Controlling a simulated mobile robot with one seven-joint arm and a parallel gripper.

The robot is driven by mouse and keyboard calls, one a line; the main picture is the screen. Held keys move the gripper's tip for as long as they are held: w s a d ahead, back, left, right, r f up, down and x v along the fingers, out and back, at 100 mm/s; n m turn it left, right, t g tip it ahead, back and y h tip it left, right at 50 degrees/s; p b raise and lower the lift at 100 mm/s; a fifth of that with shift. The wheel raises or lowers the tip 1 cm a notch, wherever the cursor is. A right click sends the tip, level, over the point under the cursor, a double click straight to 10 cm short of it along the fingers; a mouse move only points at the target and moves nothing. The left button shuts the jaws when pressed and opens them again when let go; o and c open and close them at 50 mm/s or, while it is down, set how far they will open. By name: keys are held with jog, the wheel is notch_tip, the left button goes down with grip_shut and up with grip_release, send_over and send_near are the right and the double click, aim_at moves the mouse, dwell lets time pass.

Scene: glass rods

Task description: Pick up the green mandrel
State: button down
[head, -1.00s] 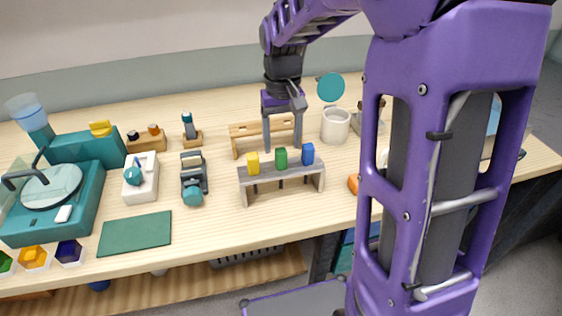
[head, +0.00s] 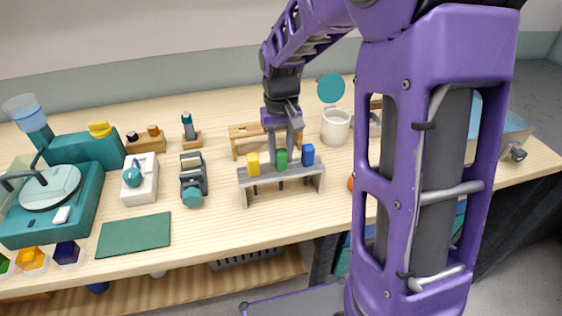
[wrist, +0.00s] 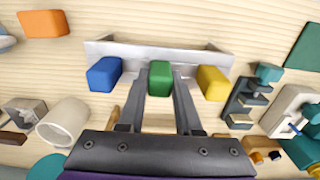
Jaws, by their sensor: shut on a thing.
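The green mandrel (head: 281,159) stands in the middle of a grey rack (head: 243,191), between a yellow mandrel (head: 253,164) and a blue mandrel (head: 308,154). My gripper (head: 281,150) reaches down from above and is shut on the green mandrel. In the wrist view the green block-shaped head (wrist: 160,78) sits between my two fingers (wrist: 160,90). The blue head (wrist: 104,74) is to its left and the yellow head (wrist: 213,83) to its right, both clear of the fingers. The green mandrel still appears seated in the rack; its lower shank shows only partly below the rack top.
A wooden rack (head: 238,130) stands just behind, with a cream mug (head: 336,127) to its right. A dark clamp device (head: 193,180) and a green mat (head: 134,235) lie to the left. The table in front of the grey rack is bare.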

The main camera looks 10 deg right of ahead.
notch_tip(320, 180, up, 10)
jog(key=shift+r+p, duration=0.1)
jog(key=shift+p, duration=0.6)
jog(key=shift+w, duration=0.1)
dwell(0.3)
